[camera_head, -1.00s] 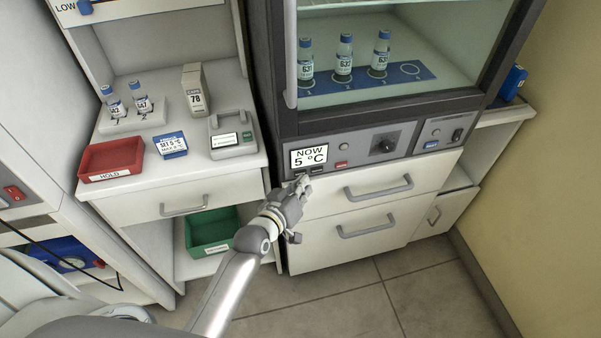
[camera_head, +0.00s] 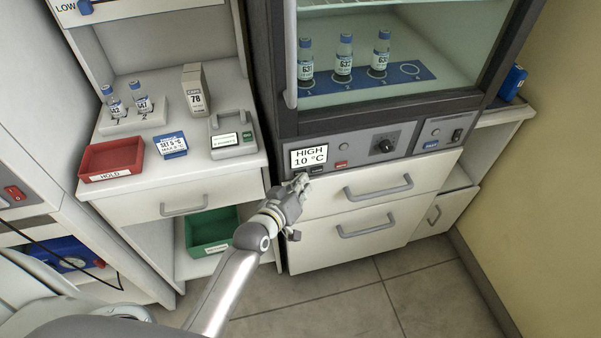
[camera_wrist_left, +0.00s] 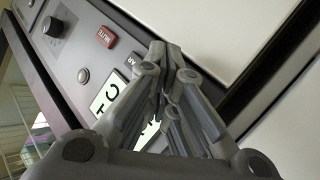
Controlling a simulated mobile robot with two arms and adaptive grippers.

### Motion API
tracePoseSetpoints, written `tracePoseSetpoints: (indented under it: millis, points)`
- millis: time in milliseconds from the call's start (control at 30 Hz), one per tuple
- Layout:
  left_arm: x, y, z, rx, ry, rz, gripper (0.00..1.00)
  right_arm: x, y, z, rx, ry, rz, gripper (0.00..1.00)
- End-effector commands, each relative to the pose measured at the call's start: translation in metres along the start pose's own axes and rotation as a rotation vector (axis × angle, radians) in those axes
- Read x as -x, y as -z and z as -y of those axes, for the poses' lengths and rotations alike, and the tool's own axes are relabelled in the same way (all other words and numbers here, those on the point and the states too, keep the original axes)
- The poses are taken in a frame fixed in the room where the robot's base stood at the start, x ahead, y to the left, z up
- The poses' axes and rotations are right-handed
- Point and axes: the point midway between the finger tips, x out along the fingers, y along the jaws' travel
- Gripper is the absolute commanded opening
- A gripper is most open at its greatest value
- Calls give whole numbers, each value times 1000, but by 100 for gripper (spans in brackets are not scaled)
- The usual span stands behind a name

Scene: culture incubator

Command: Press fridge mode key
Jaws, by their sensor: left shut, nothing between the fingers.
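The fridge display (camera_head: 309,156) on the grey control panel reads "HIGH 10 °C". Small dark keys (camera_head: 317,171) sit just below it; the left one is hidden behind my fingers. My left gripper (camera_head: 302,180) is shut and empty, with its fingertips at the panel's lower edge under the display. In the left wrist view, the shut fingers (camera_wrist_left: 158,52) cover part of the display (camera_wrist_left: 107,97) and keys. I cannot tell whether the tips touch a key. The right gripper is not in view.
The panel also has a red mute key (camera_head: 341,164) and a black knob (camera_head: 385,146). Three vials (camera_head: 344,54) stand in the fridge. Drawers (camera_head: 372,190) lie below. A red tray (camera_head: 111,158) and a set-point card (camera_head: 171,145) are on the left bench.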

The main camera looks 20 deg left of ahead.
Motion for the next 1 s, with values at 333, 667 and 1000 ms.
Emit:
tracePoseSetpoints:
  millis: [333,667,1000]
  points:
    - [10,-6,-8,1,0,0,0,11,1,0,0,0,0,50]
    - [12,-8,-9,1,0,1,0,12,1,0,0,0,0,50]
    - [35,-24,-26,2,0,3,0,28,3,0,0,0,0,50]
